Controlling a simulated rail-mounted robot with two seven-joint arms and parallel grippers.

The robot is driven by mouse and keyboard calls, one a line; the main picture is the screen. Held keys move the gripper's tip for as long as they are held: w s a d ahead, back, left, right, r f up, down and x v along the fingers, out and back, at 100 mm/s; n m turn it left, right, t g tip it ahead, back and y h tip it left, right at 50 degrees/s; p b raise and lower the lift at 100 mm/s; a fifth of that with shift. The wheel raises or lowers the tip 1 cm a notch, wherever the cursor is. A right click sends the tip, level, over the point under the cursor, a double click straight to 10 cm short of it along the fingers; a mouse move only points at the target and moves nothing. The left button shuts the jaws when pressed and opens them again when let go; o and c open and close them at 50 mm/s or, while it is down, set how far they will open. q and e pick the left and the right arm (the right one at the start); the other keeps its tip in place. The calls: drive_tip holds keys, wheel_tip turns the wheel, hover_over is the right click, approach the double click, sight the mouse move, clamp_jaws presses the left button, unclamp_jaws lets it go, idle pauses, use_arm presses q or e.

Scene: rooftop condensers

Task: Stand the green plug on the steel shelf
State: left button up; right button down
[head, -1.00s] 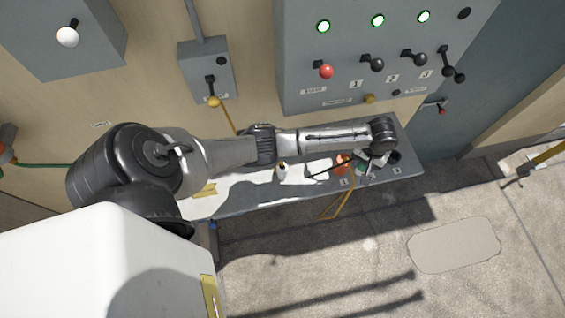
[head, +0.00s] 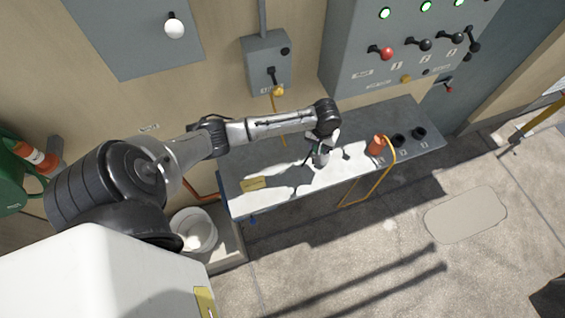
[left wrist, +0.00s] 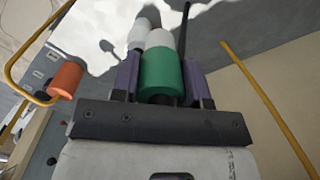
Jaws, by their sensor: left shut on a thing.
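The green plug (left wrist: 160,72), a cylinder with a white end, sits between the purple finger pads of my left gripper (left wrist: 158,82) in the left wrist view. The gripper is shut on it. In the head view my left gripper (head: 322,156) points down over the middle of the steel shelf (head: 372,118), and the plug is not clear there. I cannot tell whether the plug touches the shelf. A second white rounded thing (left wrist: 140,30) shows just beyond the plug in the left wrist view. My right gripper is out of view.
An orange plug (head: 376,146) with a yellow-orange cable stands on the shelf, right of my gripper, beside black sockets (head: 398,140). A yellow label (head: 255,183) marks the shelf's left part. A switch panel (head: 400,45) stands behind. A white bucket (head: 193,230) is below left.

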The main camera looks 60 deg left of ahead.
use_arm(q)
drive_tip(key=shift+s+a+f+p, duration=0.35)
drive_tip(key=shift+s+a+f, duration=0.45)
drive_tip(key=shift+s+f, duration=0.8)
drive_tip(key=shift+s+a+f+p, duration=0.4)
drive_tip(key=shift+s+a+f, duration=0.35)
drive_tip(key=shift+s+f, duration=0.85)
drive_tip(key=shift+s+a+f+p, duration=0.35)
drive_tip(key=shift+s+a+f, duration=0.45)
drive_tip(key=shift+s+f, duration=0.8)
drive_tip(key=shift+w+f, duration=0.25)
drive_tip(key=shift+w, duration=0.05)
drive_tip(key=shift+f, duration=0.1)
drive_tip(key=o, duration=1)
drive_tip(key=shift+c, duration=0.2)
